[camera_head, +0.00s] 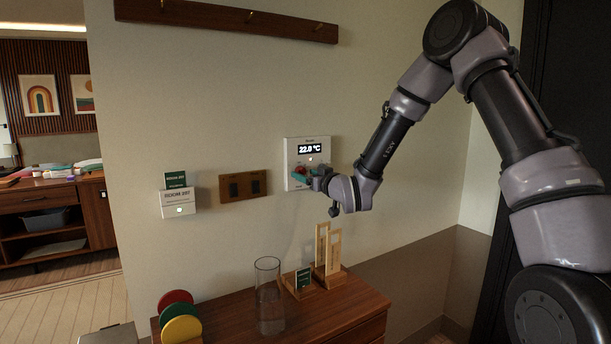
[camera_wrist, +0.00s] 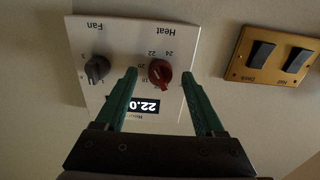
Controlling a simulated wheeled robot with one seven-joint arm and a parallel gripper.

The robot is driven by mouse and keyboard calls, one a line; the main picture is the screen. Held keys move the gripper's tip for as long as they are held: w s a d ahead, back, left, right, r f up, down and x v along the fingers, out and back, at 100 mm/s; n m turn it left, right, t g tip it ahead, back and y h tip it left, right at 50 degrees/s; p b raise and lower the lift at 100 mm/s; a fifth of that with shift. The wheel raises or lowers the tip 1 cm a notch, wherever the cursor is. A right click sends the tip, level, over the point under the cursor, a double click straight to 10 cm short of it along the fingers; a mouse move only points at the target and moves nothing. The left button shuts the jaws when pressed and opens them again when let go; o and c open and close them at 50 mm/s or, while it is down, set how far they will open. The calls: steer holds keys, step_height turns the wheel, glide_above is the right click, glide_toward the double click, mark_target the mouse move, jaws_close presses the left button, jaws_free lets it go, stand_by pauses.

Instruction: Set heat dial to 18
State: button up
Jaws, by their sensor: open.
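The white thermostat panel (camera_head: 293,150) is on the wall, and its display (camera_head: 311,149) reads 22.0 °C. In the wrist view the panel (camera_wrist: 120,40) appears upside down. The red heat dial (camera_wrist: 160,73) sits below the "Heat" label, with numbers such as 18, 22 and 24 around it. My gripper (camera_wrist: 159,74) is open, with one green finger on each side of the red dial and visible gaps. In the head view my gripper (camera_head: 307,175) is at the panel's lower part.
A brass switch plate (camera_wrist: 268,57) is beside the panel; it also shows in the head view (camera_head: 243,187). Left of it is a Room 207 card holder (camera_head: 179,204). Below, a wooden cabinet (camera_head: 345,305) carries a glass vase (camera_head: 269,300), a wooden stand (camera_head: 330,270) and coloured discs (camera_head: 181,328).

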steer(key=shift+w+a, duration=0.3)
steer(key=shift+w, duration=0.05)
jaws_close()
